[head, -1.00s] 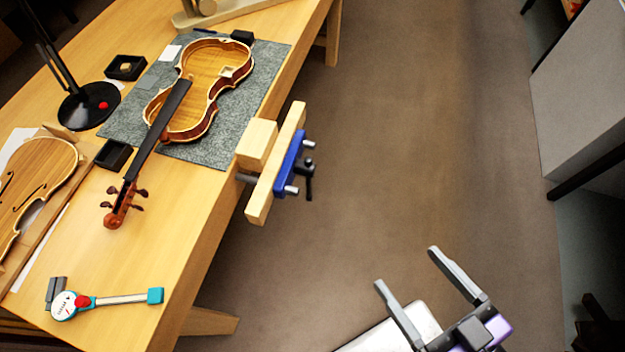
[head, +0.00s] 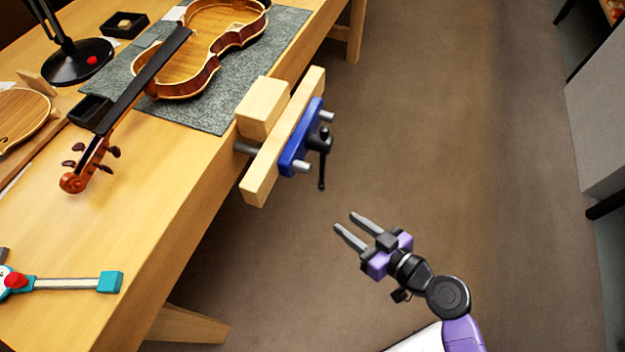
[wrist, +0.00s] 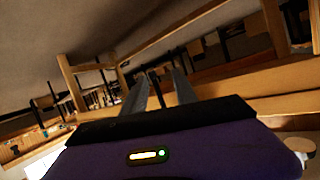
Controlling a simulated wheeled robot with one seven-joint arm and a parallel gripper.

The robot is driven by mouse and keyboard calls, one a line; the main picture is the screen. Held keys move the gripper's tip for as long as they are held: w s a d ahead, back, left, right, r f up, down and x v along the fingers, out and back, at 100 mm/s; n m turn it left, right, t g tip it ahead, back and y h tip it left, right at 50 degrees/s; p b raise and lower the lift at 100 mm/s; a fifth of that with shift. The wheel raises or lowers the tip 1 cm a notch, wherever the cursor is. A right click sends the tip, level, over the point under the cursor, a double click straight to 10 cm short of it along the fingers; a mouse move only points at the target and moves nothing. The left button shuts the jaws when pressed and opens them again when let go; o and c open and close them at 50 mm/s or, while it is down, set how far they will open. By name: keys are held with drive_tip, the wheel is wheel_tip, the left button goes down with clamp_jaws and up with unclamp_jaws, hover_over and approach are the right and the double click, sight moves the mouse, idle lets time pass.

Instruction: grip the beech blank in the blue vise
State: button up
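The beech blank (head: 262,107) is a pale wooden block at the bench's edge, between the bench and the vise's long wooden jaw (head: 285,140). I cannot tell whether the jaw touches it. The blue vise (head: 302,140) has a blue plate on the jaw's outer face, with a black handle (head: 322,160) hanging down on a screw. My gripper (head: 344,220) is open and empty, over the floor below and right of the handle, fingers pointing up-left toward the vise. In the wrist view its two fingers (wrist: 155,85) stand apart with nothing between them.
A violin body with neck (head: 145,75) lies on a grey mat (head: 205,112) left of the vise. A teal-ended tool (head: 75,283) lies near the bench's front. A black lamp (head: 75,62) stands at the back. The floor right of the bench is clear.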

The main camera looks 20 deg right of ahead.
drive_tip(key=w+a+r+n+t+y+b, duration=0.2)
drive_tip(key=w+r+n+y+b, duration=0.1)
drive_tip(key=w, duration=1.3)
drive_tip(key=shift+w+a+n+y+b, duration=0.2)
drive_tip(key=shift+a+n+y+b, duration=0.25)
drive_tip(key=shift+y+b, duration=0.45)
drive_tip(key=shift+d, duration=0.1)
clamp_jaws()
